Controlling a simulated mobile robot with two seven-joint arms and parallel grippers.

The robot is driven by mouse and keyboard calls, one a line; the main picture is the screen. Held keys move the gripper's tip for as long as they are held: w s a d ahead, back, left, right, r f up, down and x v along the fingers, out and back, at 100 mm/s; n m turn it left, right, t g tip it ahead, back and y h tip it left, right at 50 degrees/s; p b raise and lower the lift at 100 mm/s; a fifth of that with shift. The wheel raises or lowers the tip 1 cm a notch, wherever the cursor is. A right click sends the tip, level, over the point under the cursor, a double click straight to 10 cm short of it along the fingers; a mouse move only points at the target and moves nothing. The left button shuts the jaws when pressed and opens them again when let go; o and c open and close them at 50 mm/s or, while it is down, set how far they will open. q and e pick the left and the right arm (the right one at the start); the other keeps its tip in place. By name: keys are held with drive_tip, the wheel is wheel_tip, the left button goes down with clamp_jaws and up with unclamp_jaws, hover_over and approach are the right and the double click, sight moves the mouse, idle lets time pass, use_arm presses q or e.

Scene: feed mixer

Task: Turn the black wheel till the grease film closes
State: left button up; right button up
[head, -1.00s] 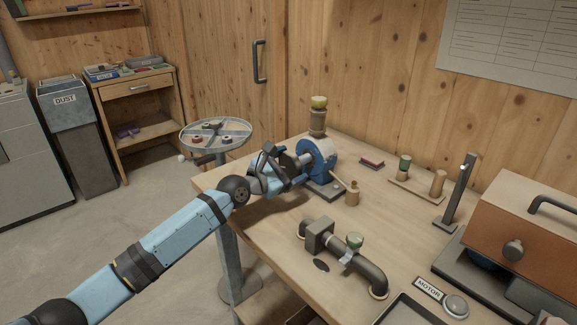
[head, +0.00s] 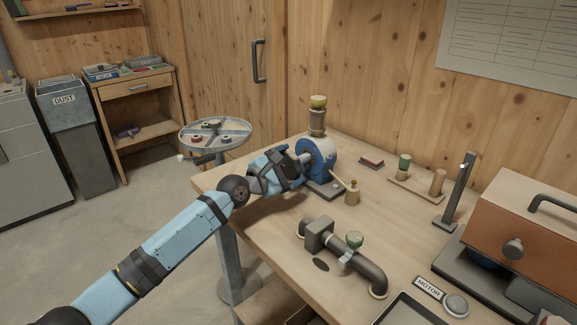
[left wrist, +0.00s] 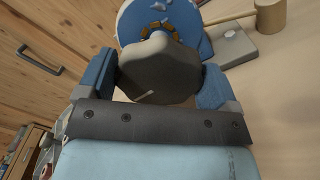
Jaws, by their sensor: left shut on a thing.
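The black wheel (left wrist: 158,70) shows in the left wrist view as a dark grey, lobed knob with a short pale mark. My left gripper (left wrist: 158,82) is shut on it, one blue finger against each side. Behind the wheel is a blue round housing (left wrist: 205,32) with a broken orange-brown ring (left wrist: 163,27) around its middle, perhaps the grease film; gaps show between its patches, and the wheel hides its lower part. In the head view the left gripper (head: 295,163) is at the blue housing (head: 320,160) and largely hides the wheel. The right gripper is not in view.
A dark pipe with a valve (head: 345,255) lies nearer on the bench. A jar (head: 318,115) stands behind the housing. A round tray stand (head: 215,133) is left of the bench.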

use_arm(q)
drive_tip(key=o, duration=0.7)
drive_tip(key=p+v, duration=0.2)
drive_tip(key=v, duration=1.1)
drive_tip(key=shift+s+a+r, duration=0.1)
drive_tip(key=shift+s+a, duration=0.15)
